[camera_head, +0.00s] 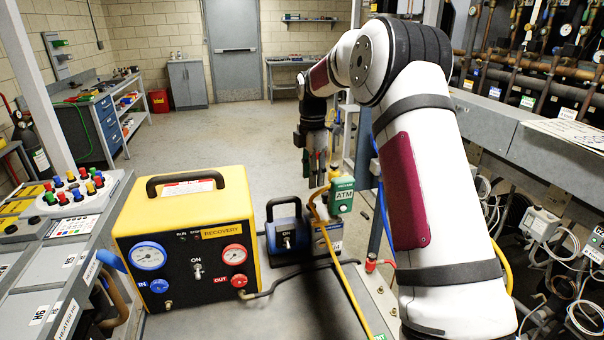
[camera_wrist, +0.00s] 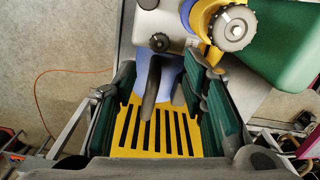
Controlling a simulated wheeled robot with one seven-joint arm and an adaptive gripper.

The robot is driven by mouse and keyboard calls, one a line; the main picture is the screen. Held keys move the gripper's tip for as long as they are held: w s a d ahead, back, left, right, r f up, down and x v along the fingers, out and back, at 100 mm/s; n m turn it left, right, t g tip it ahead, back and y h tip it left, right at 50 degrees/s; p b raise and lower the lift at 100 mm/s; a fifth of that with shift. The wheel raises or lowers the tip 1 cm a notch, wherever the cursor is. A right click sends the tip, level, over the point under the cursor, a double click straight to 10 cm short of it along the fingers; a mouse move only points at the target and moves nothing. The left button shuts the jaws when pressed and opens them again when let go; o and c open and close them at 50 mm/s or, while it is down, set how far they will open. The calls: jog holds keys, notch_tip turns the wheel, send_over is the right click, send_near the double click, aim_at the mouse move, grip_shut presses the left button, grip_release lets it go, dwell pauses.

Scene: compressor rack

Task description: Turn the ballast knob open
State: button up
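The blue vacuum pump (camera_head: 288,235) with a black handle stands right of the yellow recovery machine. In the wrist view, a small black ribbed knob (camera_wrist: 160,42) sits on the pump's grey part. A larger grey-black ribbed knob (camera_wrist: 233,27) sits on a yellow fitting to its right. I cannot tell for sure which is the ballast knob, or its setting. My gripper (camera_wrist: 165,88) is open, its green-padded fingers spread over the pump's handle (camera_wrist: 152,88) and a yellow slotted grille (camera_wrist: 155,130). Neither finger visibly grips a knob. My gripper also shows above the pump in the head view (camera_head: 316,165).
A green gauge marked ATM (camera_head: 341,195) stands close right of my gripper. A yellow hose (camera_head: 345,285) runs down beside the pump. The yellow recovery machine (camera_head: 190,240) stands left, and pipes and cables crowd the right. The floor behind is clear.

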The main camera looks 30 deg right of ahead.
aim_at(311, 204)
notch_tip(311, 204, down, 9)
jog(key=shift+d, duration=0.1)
jog(key=shift+f, duration=0.15)
jog(key=shift+w+m, duration=0.1)
jog(key=shift+m, duration=1.1)
jog(key=shift+c, duration=0.5)
